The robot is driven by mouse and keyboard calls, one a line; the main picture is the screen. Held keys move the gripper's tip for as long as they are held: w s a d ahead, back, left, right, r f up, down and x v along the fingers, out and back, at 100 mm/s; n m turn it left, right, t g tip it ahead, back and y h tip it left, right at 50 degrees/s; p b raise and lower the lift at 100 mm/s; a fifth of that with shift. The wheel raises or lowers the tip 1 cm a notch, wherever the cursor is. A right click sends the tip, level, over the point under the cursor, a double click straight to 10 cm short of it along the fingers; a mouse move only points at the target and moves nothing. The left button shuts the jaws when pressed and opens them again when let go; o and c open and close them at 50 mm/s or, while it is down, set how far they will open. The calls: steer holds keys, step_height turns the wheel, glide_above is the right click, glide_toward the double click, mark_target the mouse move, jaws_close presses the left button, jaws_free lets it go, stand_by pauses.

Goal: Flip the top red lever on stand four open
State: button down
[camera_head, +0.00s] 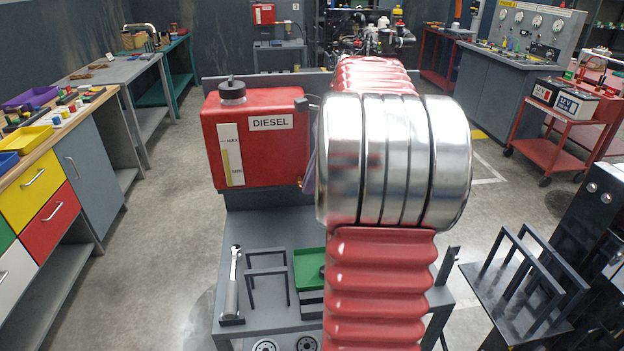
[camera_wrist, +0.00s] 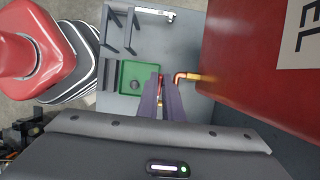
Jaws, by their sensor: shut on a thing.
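A red tank labelled DIESEL (camera_head: 255,140) stands on a grey stand (camera_head: 275,225); it also fills the right of the wrist view (camera_wrist: 255,60). A brass fitting with a red lever (camera_wrist: 181,77) sticks out from the tank's side in the wrist view. My gripper (camera_wrist: 161,80) is at that lever, its two long purple-grey fingers close together with a bit of red showing between them. The fingers partly hide the lever, so its exact angle is unclear. In the head view my arm hides most of the gripper and fitting. No stand number is readable.
Below on the stand are a green tray (camera_head: 309,268), a wrench-like tool (camera_head: 233,285) and a dark bracket (camera_head: 267,280). A workbench with drawers (camera_head: 60,160) is at left, a red cart with batteries (camera_head: 560,125) at right. Floor is clear left of the stand.

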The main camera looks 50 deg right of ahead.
steer(key=g+h, duration=0.1)
steer(key=a+f+g+h, duration=0.1)
steer(key=shift+w+f+h, duration=0.2)
steer(key=shift+w+h, duration=0.1)
steer(key=shift+w, duration=0.05)
steer(key=shift+a+f+g+h, duration=0.1)
steer(key=shift+f+g+h, duration=0.1)
steer(key=shift+g+h, duration=0.35)
steer(key=c, duration=1.9)
jaws_free()
steer(key=shift+w+r, duration=0.1)
steer(key=shift+w+r, duration=0.1)
steer(key=shift+r, duration=0.65)
step_height(320, 180, up, 6)
steer(key=shift+a+r, duration=0.1)
steer(key=shift+a, duration=0.05)
